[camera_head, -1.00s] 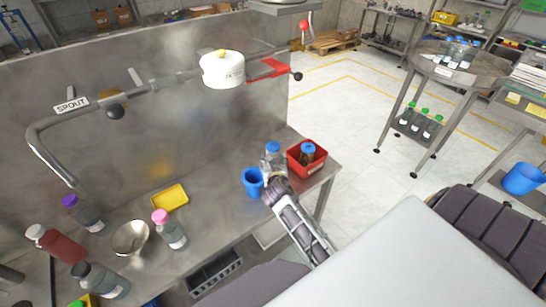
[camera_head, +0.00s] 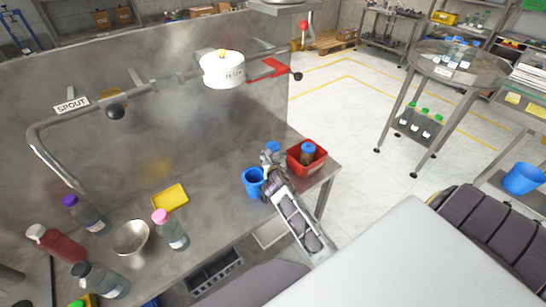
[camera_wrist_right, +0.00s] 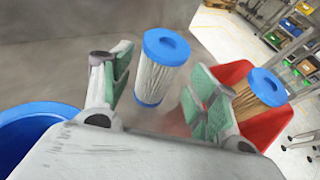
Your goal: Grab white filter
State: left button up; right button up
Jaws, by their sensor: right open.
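The white filter (camera_wrist_right: 160,72), a pleated white cylinder with blue end caps, stands upright in the right wrist view, between and beyond my open fingers. My left gripper is not in view.
A red bin (camera_head: 318,168) holding a brown filter with a blue cap (camera_head: 308,150) stands close on the right. A blue cup (camera_head: 252,178) stands close on the left.

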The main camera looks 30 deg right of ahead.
jog(key=shift+x, duration=2.55)
jog(key=c, duration=0.7)
jog(key=shift+r+p, duration=0.45)
jog(key=shift+r, duration=4.55)
